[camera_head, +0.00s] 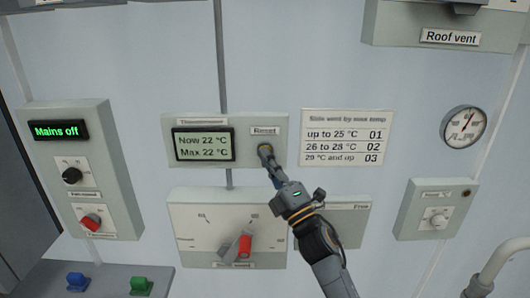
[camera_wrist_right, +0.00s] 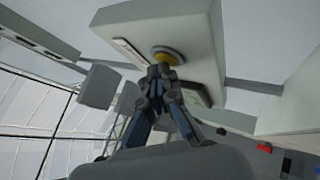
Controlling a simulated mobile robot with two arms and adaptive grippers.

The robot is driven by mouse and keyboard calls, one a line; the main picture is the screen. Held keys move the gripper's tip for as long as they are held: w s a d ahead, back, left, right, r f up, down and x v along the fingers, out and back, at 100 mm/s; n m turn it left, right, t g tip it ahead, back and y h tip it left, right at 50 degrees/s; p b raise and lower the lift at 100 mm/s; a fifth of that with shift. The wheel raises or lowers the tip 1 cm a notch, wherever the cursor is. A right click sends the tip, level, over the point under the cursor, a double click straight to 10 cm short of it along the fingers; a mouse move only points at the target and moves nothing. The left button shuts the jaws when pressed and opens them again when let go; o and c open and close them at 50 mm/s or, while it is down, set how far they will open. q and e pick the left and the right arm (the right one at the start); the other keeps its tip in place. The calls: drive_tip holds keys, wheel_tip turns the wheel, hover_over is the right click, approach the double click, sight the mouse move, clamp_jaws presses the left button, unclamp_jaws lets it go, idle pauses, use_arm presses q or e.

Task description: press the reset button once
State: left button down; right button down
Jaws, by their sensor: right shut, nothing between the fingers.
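The reset button is a yellowish round knob (camera_head: 265,150) under the "Reset" label on the thermometer box (camera_head: 281,124). The box display (camera_head: 204,145) reads Now 22 °C, Max 22 °C. My right gripper (camera_head: 270,163) is shut and empty, its fingertips at the lower edge of the button and covering part of it. In the right wrist view the yellow button (camera_wrist_right: 167,56) shows just beyond the closed fingertips (camera_wrist_right: 160,72). I cannot tell whether they touch it or whether it is pushed in. My left gripper is not in view.
Below the box is a panel with a red-handled selector (camera_head: 244,246). A "Mains off" box (camera_head: 72,150) with two knobs is at left. A temperature chart (camera_head: 345,137), a dial gauge (camera_head: 463,128) and a small knob box (camera_head: 436,209) are at right.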

idle(0.4)
drive_tip(key=shift+s+p, duration=0.3)
drive_tip(key=shift+s, duration=0.45)
drive_tip(key=s+p, duration=0.1)
drive_tip(key=s, duration=0.4)
idle(0.6)
